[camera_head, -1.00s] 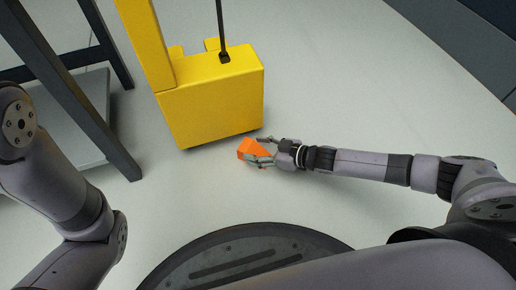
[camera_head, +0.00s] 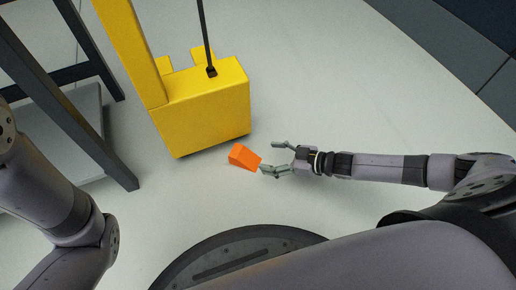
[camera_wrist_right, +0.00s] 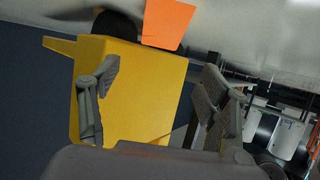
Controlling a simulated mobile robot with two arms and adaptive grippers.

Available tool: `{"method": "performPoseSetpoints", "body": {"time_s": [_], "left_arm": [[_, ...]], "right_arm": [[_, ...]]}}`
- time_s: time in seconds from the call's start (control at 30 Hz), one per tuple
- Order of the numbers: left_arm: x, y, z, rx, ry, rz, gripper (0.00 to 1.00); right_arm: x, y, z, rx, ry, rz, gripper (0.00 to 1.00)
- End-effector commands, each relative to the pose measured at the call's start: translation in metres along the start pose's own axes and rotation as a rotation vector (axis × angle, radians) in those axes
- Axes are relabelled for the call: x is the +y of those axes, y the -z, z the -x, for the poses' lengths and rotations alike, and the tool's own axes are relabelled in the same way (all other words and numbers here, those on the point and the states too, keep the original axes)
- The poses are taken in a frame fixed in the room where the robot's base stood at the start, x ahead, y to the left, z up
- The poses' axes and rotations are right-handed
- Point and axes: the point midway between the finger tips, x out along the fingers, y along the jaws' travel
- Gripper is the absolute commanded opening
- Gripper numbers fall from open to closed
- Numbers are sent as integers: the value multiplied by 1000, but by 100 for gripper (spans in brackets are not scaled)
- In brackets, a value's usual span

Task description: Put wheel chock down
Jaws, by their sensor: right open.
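The orange wheel chock (camera_head: 245,157) lies on the floor in the head view, just in front of the yellow lift's (camera_head: 205,108) lower front edge. In the right wrist view the chock (camera_wrist_right: 167,23) shows at the top, beyond the fingers. My right gripper (camera_head: 268,158) is open, just to the right of the chock, with nothing between its fingers. One fingertip is close to the chock's right end; I cannot tell whether it touches. The gripper also shows open in the right wrist view (camera_wrist_right: 155,95). My left gripper is out of view.
A dark-framed rack (camera_head: 75,110) with a grey shelf stands at the left, beside the yellow lift. A black rod (camera_head: 205,35) rises from the lift. The pale floor (camera_head: 330,90) is clear behind and to the right of my right gripper.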

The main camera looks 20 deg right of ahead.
Motion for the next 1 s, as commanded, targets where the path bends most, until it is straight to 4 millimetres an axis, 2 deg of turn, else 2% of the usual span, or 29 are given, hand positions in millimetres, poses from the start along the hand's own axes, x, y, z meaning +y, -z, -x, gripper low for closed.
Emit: {"method": "performPoseSetpoints", "body": {"time_s": [0.03, 0.2, 0.5, 0.57, 0.63, 0.67, 0.77, 0.8, 0.87, 0.9, 0.97, 1.0], "left_arm": [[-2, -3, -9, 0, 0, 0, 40], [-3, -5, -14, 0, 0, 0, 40], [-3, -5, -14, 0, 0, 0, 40], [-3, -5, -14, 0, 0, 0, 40], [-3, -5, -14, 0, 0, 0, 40], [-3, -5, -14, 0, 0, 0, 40], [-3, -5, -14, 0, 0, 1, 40], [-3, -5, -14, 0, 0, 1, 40], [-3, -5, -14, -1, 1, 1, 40], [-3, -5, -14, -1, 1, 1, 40], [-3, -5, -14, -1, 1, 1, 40], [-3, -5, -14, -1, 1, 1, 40]], "right_arm": [[0, 3, 10, -3, -1, -2, 70], [0, 1, 25, -1, 0, -1, 70], [0, 1, 26, 4, 0, 1, 70], [-2, 10, 21, 23, 5, 5, 70], [-9, 33, 8, 73, 16, 18, 70], [-13, 49, 0, 105, 23, 26, 70], [-31, 124, -28, 258, 51, 73, 70], [-40, 162, -38, 335, 61, 96, 70], [-55, 222, -46, 455, 75, 139, 70], [-65, 262, -48, 536, 82, 166, 70], [-80, 322, -43, 660, 87, 211, 70], [-91, 362, -36, 745, 88, 242, 70]]}}
